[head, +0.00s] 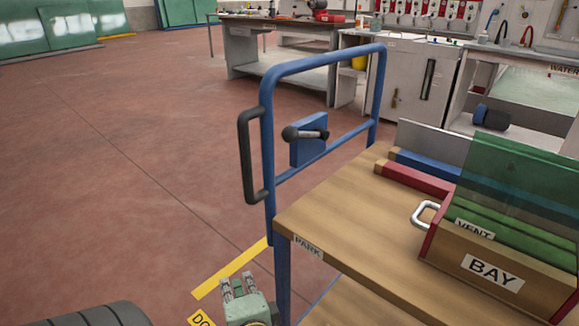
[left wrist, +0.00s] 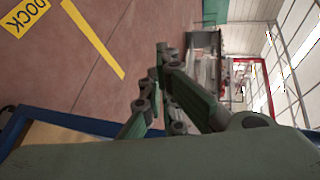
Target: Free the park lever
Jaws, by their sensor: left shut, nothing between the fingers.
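A dark lever with a round knob (head: 305,134) sits on a blue plate (head: 309,150) fixed to the blue tube frame of a wooden-topped cart. It lies roughly level across the plate. A white PARK label (head: 308,246) is on the cart's near corner. My left gripper (head: 239,286) is low at the bottom of the head view, left of the cart's blue leg, well below and apart from the lever. Its fingers are shut and empty. In the left wrist view the green-grey fingers (left wrist: 163,82) point toward the floor and far benches; the lever does not show there. My right gripper is not in view.
A black handle (head: 252,155) juts from the frame's left side. The cart's wooden top (head: 340,205) carries a BAY box (head: 492,274) with green sheets. Yellow floor marking (head: 230,268) runs beside the cart. The red floor at left is open; workbenches stand behind.

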